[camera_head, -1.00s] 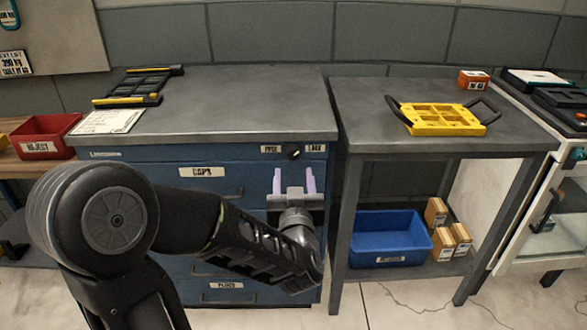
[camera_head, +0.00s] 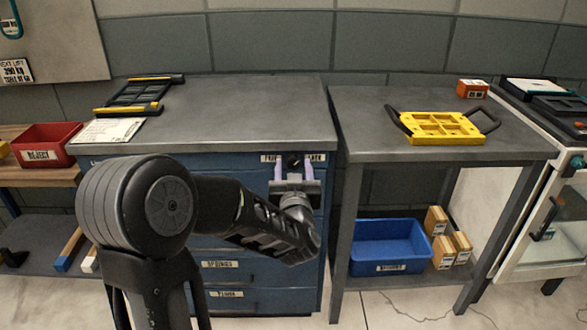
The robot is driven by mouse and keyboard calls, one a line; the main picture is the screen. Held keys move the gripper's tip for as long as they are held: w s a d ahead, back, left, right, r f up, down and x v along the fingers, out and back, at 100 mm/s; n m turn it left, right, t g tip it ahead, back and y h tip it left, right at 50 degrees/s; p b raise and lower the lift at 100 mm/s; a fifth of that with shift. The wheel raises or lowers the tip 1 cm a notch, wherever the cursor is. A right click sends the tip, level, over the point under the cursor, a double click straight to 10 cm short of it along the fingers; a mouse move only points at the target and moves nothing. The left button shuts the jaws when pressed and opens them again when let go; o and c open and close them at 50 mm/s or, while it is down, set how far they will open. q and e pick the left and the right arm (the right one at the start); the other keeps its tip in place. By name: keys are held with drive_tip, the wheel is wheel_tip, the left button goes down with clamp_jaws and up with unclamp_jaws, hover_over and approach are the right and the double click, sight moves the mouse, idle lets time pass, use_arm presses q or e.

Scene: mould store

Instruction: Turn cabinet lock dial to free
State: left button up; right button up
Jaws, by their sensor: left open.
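The blue cabinet (camera_head: 222,283) stands in the middle left under a grey top. Its black lock dial (camera_head: 294,161) sits at the upper right of the front, between a label partly hidden at left and a "LOCK" label (camera_head: 316,158) at right. My left gripper (camera_head: 293,167) is open, with its two pale purple fingers pointing up, one on each side of the dial. I cannot tell whether the fingers touch the dial or which way its pointer faces. My left arm covers part of the drawers. My right gripper is not in view.
A black and yellow frame (camera_head: 139,95) and a paper sheet (camera_head: 107,131) lie on the cabinet top. A grey table (camera_head: 375,109) stands to the right with a yellow mould (camera_head: 440,127). A blue bin (camera_head: 389,247) is below. A red bin (camera_head: 43,143) is at left.

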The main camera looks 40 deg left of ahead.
use_arm(q)
clamp_jaws()
idle(0.6)
